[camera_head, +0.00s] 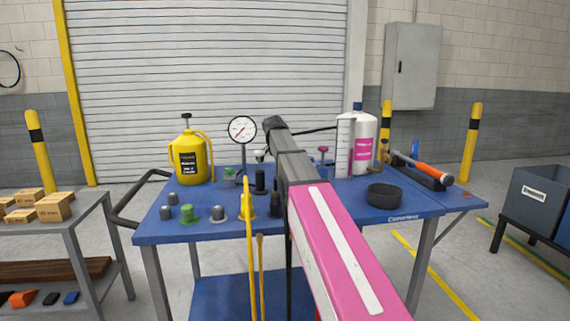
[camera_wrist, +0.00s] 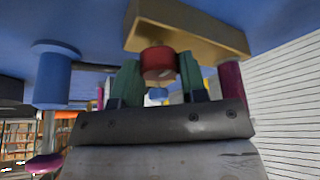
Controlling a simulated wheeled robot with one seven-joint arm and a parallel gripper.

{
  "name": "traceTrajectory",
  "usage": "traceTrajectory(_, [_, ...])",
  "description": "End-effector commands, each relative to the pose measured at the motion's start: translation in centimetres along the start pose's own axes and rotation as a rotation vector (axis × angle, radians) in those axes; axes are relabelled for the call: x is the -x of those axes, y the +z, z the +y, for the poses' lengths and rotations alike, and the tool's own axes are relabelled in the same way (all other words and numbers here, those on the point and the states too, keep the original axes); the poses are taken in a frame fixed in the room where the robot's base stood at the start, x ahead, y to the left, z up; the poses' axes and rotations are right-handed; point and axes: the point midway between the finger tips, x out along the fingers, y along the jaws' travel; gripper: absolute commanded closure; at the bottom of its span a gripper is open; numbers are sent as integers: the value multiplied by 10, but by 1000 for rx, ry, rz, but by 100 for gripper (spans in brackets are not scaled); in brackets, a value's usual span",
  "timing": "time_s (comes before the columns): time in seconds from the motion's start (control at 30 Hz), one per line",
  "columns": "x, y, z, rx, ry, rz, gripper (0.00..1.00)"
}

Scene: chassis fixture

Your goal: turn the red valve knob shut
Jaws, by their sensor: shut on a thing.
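The red valve knob (camera_wrist: 158,62) shows in the wrist view, in front of a brass-coloured block (camera_wrist: 205,32). My gripper (camera_wrist: 158,80) has its two green fingers on either side of the knob and is shut on it. The inner faces of the fingers are partly hidden. In the head view my pink and grey arm reaches over the blue workbench (camera_head: 400,212). I cannot make out the red knob or the fingertips there.
A blue cylinder (camera_wrist: 52,75) stands to the left of my gripper in the wrist view, and a dark red post (camera_wrist: 231,82) to the right. On the bench are a pressure gauge (camera_head: 242,130), a yellow canister (camera_head: 189,160), a white-pink bottle (camera_head: 363,145) and a black ring (camera_head: 384,196).

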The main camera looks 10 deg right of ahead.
Motion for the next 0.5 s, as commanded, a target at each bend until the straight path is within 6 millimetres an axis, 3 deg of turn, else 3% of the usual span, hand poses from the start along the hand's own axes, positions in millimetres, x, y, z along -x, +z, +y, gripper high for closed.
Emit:
traceTrajectory(0.23, [0,0,0,-1,0,-2,84])
traceTrajectory(0.27, [0,0,0,-1,0,-1,51])
traceTrajectory(0.3, [0,0,0,-1,0,-1,38])
traceTrajectory(0.5, [0,0,0,0,0,-1,35])
